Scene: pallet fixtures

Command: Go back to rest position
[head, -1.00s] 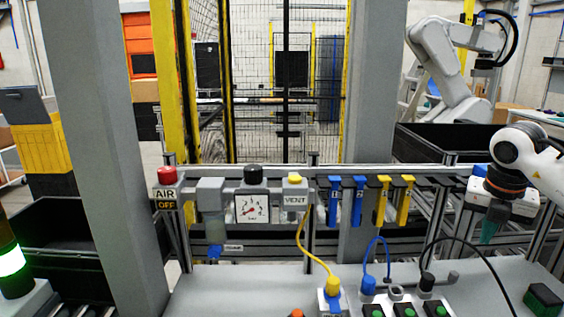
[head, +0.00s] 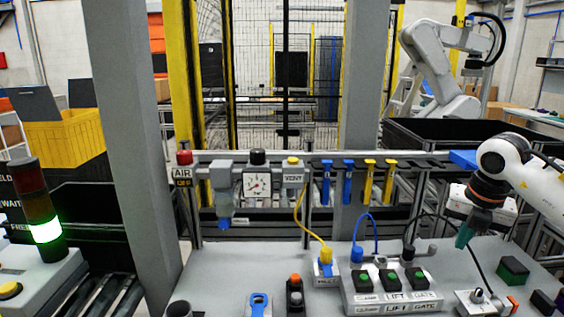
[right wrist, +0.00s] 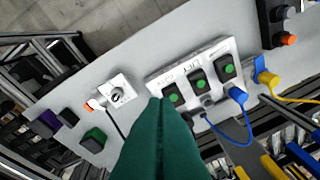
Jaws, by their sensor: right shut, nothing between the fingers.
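My right gripper (head: 464,237) comes in from the right in the head view, with teal fingers pointing down over the right part of the grey bench (head: 230,272). Its fingers are shut and empty. In the right wrist view the closed fingers (right wrist: 160,110) rise from the bottom, in front of the white box with green buttons (right wrist: 185,84). They appear above the bench, touching nothing that I can see. My left gripper is in neither view.
The button box (head: 378,300) has blue and black cables. A yellow cable runs to a small socket (head: 325,270). A key-switch box (head: 480,300) and a green block (head: 512,270) stand at right. An air gauge (head: 257,184) and coloured hooks (head: 348,180) line the back rail. A grey post (head: 135,150) stands left.

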